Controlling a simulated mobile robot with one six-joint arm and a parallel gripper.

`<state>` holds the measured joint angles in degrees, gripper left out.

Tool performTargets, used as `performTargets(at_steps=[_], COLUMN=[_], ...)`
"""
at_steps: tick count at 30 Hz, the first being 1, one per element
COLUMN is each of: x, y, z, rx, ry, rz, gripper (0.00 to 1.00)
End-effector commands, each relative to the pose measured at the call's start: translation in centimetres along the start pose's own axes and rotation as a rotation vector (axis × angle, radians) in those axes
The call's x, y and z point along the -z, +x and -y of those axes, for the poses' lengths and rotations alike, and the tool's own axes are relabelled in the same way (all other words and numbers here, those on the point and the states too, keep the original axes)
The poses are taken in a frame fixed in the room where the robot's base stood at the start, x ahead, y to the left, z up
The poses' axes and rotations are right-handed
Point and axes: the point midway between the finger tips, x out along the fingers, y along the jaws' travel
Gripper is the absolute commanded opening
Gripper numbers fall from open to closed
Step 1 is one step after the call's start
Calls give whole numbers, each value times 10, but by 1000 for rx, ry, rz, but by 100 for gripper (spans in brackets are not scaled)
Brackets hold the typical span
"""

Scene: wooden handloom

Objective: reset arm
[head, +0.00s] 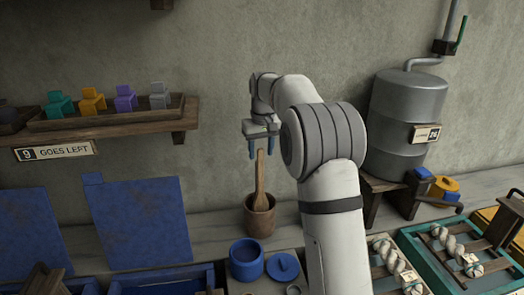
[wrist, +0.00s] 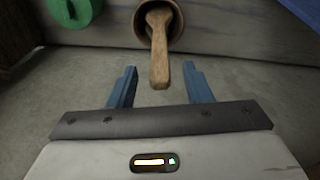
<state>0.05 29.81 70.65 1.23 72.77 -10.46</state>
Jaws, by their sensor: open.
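My gripper (head: 266,153) hangs in front of the wall in the head view, with its blue fingers pointing down. It is open, and its two fingers also show apart in the wrist view (wrist: 160,88). A wooden spoon or paddle (head: 260,178) stands upright in a brown wooden pot (head: 259,222) below the gripper. In the wrist view the paddle's handle (wrist: 159,65) shows beyond and between the fingertips. I cannot tell if they touch it, but nothing is clamped.
A blue pot (head: 246,260) and its blue lid (head: 283,267) are near the wooden pot. A shelf (head: 155,127) with several coloured blocks is at left. A grey metal tank (head: 404,112) stands at right. Trays with twisted rope hanks (head: 447,241) are at lower right.

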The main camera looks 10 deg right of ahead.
Motion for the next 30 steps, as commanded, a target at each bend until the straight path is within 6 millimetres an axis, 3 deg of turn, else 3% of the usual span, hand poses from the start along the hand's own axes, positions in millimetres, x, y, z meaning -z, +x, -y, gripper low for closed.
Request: performTargets(at_steps=[9, 17, 20, 23, 30], x=[1, -7, -27, -59, -154], y=[-52, -77, -85, -91, -91], z=[0, 1, 4, 10, 26], rx=[-1, -2, -4, -8, -19], ry=[0, 4, 15, 33, 79], rz=[-5, -6, -13, -24, -59], gripper=[45, 45, 45, 45, 45])
